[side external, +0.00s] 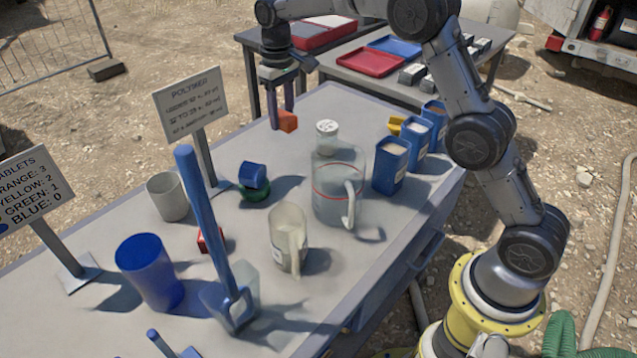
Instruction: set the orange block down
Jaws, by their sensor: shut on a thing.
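The orange block (288,121) is between the fingertips of my gripper (281,112), which is shut on it. My gripper points down at the far side of the grey table (335,105). The block appears held above the table top; the exact gap below it cannot be told. It is clear of the white-lidded jar (327,138) to its right.
A sign (191,105) stands left.

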